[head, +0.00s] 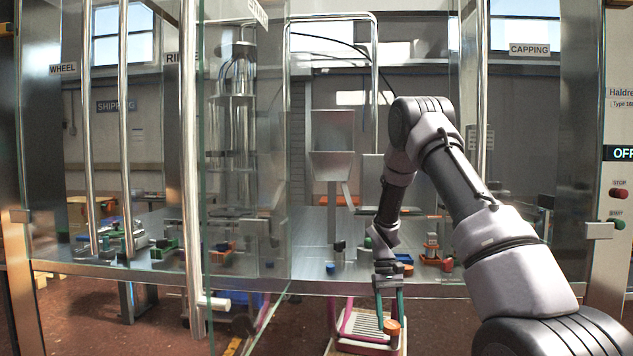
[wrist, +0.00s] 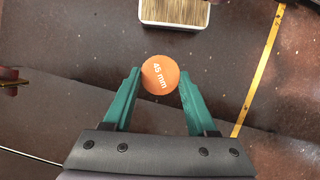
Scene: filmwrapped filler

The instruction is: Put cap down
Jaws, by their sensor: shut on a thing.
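The cap is an orange disc marked "45 mm" (wrist: 160,75) in the wrist view. It sits between the green fingertips of my gripper (wrist: 160,82), which is shut on it. In the head view the cap (head: 391,328) shows at the lower end of my gripper (head: 390,322), in front of the machine's table edge. The fingers point down. The floor lies well below the cap in the wrist view.
The machine table (head: 300,280) holds small coloured parts. A glass door (head: 243,200) stands open at left. Yellow tape (wrist: 258,75) marks the floor.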

